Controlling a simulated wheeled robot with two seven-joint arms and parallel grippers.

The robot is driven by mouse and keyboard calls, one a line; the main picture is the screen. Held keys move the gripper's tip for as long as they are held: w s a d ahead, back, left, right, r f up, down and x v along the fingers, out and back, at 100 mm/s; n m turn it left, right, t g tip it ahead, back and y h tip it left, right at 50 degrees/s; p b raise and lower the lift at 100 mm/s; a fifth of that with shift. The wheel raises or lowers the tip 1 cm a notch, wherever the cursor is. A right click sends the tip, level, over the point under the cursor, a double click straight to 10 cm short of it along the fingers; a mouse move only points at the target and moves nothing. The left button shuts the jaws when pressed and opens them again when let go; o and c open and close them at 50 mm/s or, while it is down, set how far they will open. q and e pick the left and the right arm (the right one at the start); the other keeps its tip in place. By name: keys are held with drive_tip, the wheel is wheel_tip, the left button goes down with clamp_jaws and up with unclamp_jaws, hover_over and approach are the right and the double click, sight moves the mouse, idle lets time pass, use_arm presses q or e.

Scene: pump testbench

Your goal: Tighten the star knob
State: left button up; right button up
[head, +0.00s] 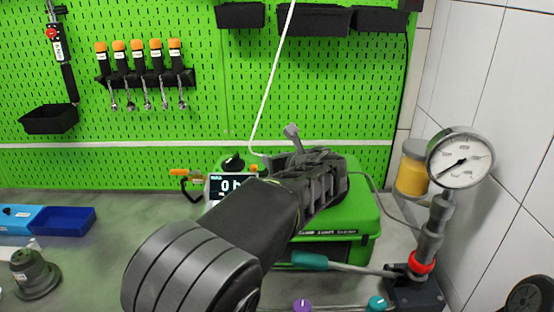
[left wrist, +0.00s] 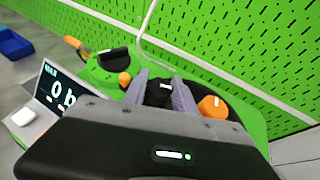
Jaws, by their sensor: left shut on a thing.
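My left gripper (left wrist: 161,82) has its two grey fingers on either side of a black knob (left wrist: 159,95), which I take to be the star knob, on top of the green pump case (head: 350,215). The fingers are shut on it. Its shape is mostly hidden by the fingers and the gripper body. In the head view my left gripper (head: 292,140) reaches over the case from the lower middle, and its body and wrist cover the knob. My right gripper is in neither view.
A display (head: 233,187) stands left of the case. A second black knob (head: 232,163) and an orange one (left wrist: 213,107) are close by. A white hose (head: 272,80) hangs down behind. A pressure gauge (head: 461,160) and a teal-handled lever (head: 310,261) are on the right.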

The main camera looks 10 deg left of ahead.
use_arm(q)
clamp_jaws()
drive_tip(key=shift+m+h+b, duration=0.3)
drive_tip(key=shift+h+b, duration=0.05)
drive_tip(key=shift+h, duration=0.15)
drive_tip(key=shift+f+m+t+h+b, duration=0.1)
drive_tip(key=shift+m+t+h+b, duration=0.5)
drive_tip(key=shift+m+t+h, duration=0.15)
drive_tip(key=m+h, duration=0.2)
drive_tip(key=shift+a+m+t+h+b, duration=0.15)
drive_tip(key=shift+m+t+h+b, duration=0.1)
drive_tip(key=shift+t+h+b, duration=0.1)
drive_tip(key=m+h, duration=0.1)
drive_tip(key=h, duration=0.1)
drive_tip(key=m+h+p, duration=0.1)
drive_tip(key=shift+r+m+t, duration=0.25)
drive_tip(key=shift+m+t, duration=0.05)
drive_tip(key=shift+m+h+p, duration=1.05)
drive_tip(key=shift+m+h, duration=0.35)
drive_tip(key=shift+h, duration=0.1)
drive_tip(key=shift+f+m+h, duration=0.15)
drive_tip(key=shift+m+h, duration=0.15)
drive_tip(key=shift+h, duration=0.2)
